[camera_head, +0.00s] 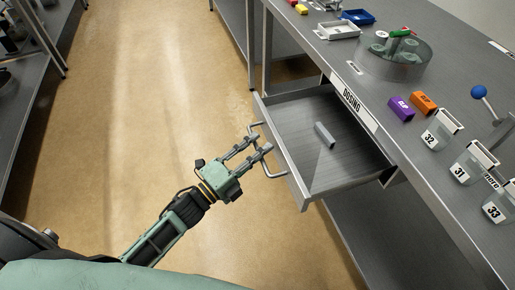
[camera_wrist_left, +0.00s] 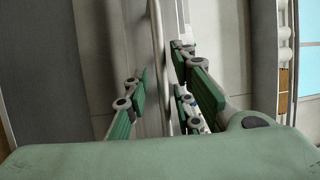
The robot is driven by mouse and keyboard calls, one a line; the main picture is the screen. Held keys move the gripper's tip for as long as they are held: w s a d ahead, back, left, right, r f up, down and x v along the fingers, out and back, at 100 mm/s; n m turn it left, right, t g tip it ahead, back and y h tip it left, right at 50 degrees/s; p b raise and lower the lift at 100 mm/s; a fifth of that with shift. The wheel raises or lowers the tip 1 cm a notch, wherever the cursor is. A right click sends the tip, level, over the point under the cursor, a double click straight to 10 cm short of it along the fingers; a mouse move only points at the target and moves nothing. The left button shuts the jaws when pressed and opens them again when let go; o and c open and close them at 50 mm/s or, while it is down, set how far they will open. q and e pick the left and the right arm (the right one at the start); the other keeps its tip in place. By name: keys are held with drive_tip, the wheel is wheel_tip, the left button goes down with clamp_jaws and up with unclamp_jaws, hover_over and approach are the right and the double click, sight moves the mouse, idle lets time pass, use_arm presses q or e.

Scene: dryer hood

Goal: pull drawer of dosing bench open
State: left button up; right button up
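The grey metal drawer (camera_head: 345,140) of the dosing bench stands pulled out below the "DOSING" label (camera_head: 353,104). A small grey block (camera_head: 324,134) lies inside it. The drawer's bar handle (camera_head: 269,160) is on its front panel. My left gripper (camera_head: 259,146) is at this handle, fingers parted. In the left wrist view the handle bar (camera_wrist_left: 160,60) runs between the left gripper's fingers (camera_wrist_left: 163,95), with a gap visible to the left finger. The fingers look open around the bar, not clamped. My right gripper is not in view.
On the bench top (camera_head: 375,75) stand a round clear container (camera_head: 395,58), a purple block (camera_head: 401,108), an orange block (camera_head: 424,102), a blue-knobbed lever (camera_head: 479,92) and several numbered clear cups (camera_head: 437,135). The floor (camera_head: 150,120) left of the drawer is clear.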

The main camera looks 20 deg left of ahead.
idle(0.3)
use_arm(q)
drive_tip(key=v, duration=1.2)
drive_tip(key=shift+r, duration=0.1)
